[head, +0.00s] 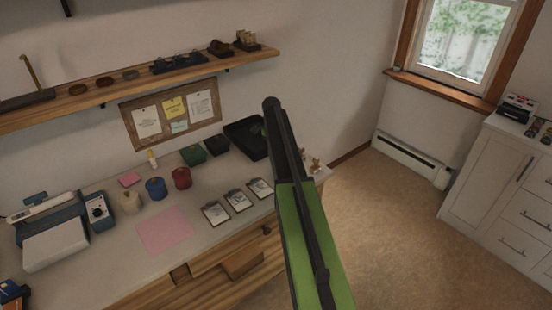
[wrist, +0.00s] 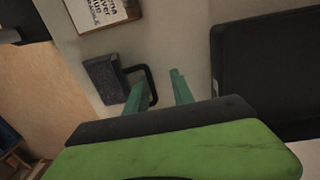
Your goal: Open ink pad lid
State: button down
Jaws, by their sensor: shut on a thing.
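My gripper (wrist: 160,78) shows in the wrist view as two teal fingers over the pale counter. A black loop handle (wrist: 138,68) runs in beside the left finger, and the gripper is shut on it; the contact itself is partly hidden. The handle joins a small dark speckled block (wrist: 103,79). A large black case (wrist: 268,70) lies right of the fingers, apart from them. In the head view a black case (head: 243,134) sits at the counter's back right, partly behind my arm, which hides my gripper. I cannot tell which dark item is the ink pad.
Clipboards (head: 237,200) lie along the counter's front. Green (head: 193,155) and dark (head: 216,145) boxes stand at the back. Open floor (head: 385,230) lies to the right.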

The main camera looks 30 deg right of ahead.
jog(key=c, duration=1.6)
grip_release()
jog(key=shift+w+a, duration=0.3)
jog(key=shift+w, duration=0.4)
jog(key=shift+o, duration=0.2)
jog(key=shift+w+f, duration=0.1)
jog(key=shift+f, duration=0.05)
notch_tip(320, 180, up, 18)
jog(key=p, duration=1.7)
jog(key=shift+w+f+p, duration=0.2)
jog(key=shift+w+p, duration=0.05)
jog(key=shift+p, duration=0.05)
jog(key=shift+d+f, duration=0.1)
